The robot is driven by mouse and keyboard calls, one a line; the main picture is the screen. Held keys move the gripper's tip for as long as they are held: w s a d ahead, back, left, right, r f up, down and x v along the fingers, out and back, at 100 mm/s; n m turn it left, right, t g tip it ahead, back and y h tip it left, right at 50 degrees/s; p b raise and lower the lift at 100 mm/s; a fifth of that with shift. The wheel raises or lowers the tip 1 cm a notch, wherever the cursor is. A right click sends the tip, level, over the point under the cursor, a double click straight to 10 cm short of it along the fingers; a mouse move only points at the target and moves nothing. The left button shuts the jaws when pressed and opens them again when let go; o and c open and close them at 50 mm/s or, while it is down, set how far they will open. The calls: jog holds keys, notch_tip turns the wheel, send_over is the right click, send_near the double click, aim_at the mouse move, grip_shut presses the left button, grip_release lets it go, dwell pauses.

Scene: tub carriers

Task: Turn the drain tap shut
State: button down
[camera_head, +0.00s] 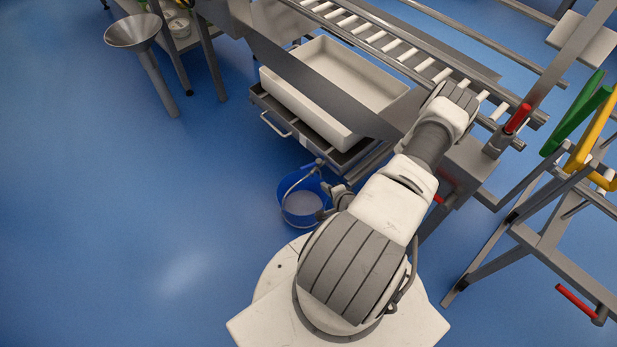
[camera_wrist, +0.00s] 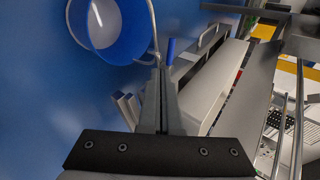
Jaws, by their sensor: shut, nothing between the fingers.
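My gripper (camera_wrist: 162,74) is shut and empty in the wrist view, its fingers pressed together. A short blue piece (camera_wrist: 171,50), which looks like the drain tap's lever, stands just beyond and right of the fingertips; I cannot tell whether they touch. The rest of the tap is hidden or too small to make out, and its turn position is unclear. A blue bucket (camera_wrist: 128,46) with a pale bottom lies beyond the fingers at upper left. In the head view the bucket (camera_head: 283,203) stands on the floor below a grey carrier (camera_head: 262,98), beside my folded arm.
A metal funnel (camera_head: 134,33) stands at upper left. A rack with green (camera_head: 578,115) and yellow (camera_head: 592,135) parts stands right. The blue floor at left is clear.

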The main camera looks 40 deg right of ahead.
jog(key=b, duration=0.4)
send_near(310, 166)
notch_tip(310, 166, down, 4)
jog(key=a, duration=0.2)
jog(key=w, duration=0.1)
jog(key=w+d, duration=0.1)
jog(key=w, duration=0.1)
jog(key=w+f+b, duration=0.1)
jog(key=w, duration=0.1)
jog(key=shift+d, duration=0.25)
jog(key=shift+r+m, duration=0.1)
jog(key=shift+m, duration=0.2)
jog(key=shift+w+a+m+h, duration=0.1)
jog(key=shift+m+h, duration=0.3)
jog(key=shift+h, duration=0.2)
